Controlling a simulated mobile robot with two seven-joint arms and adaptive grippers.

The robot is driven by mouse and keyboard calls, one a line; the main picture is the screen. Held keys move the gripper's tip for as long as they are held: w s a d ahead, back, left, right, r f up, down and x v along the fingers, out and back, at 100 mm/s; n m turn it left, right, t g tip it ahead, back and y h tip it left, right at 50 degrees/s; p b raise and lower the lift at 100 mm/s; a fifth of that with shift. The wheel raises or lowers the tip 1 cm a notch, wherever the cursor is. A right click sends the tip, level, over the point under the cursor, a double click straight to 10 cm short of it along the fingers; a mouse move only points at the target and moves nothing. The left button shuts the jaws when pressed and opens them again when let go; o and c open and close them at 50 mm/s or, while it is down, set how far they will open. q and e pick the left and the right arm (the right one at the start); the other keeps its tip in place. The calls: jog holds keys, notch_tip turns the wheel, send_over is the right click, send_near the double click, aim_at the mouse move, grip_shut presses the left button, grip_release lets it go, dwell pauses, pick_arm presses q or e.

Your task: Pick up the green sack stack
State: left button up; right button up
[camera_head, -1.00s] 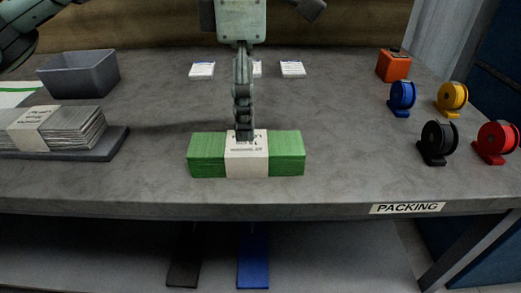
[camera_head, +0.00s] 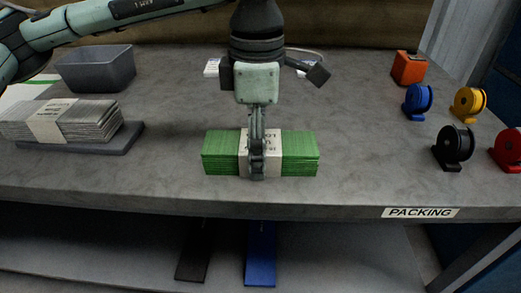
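The green sack stack (camera_head: 220,153) lies on the grey table near its front edge, with a pale printed band around its middle. My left gripper (camera_head: 257,160) is directly over it, pointing down and seen edge-on. One finger hangs in front of the band and covers part of it, reaching near the stack's lower edge. The far finger is hidden, so I cannot tell whether the fingers press on the stack. The stack appears to rest on the table. My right gripper is not in view.
A grey banded sack stack (camera_head: 85,122) lies on a dark board (camera_head: 125,140) at left, with a grey bin (camera_head: 95,70) behind. Blue (camera_head: 417,100), yellow (camera_head: 468,102), black (camera_head: 453,147) and red (camera_head: 508,149) spools and an orange box (camera_head: 408,68) stand at right.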

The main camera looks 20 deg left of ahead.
pick_arm(q)
jog(key=c, duration=0.9)
jog(key=shift+c, duration=0.2)
jog(key=shift+r, duration=0.1)
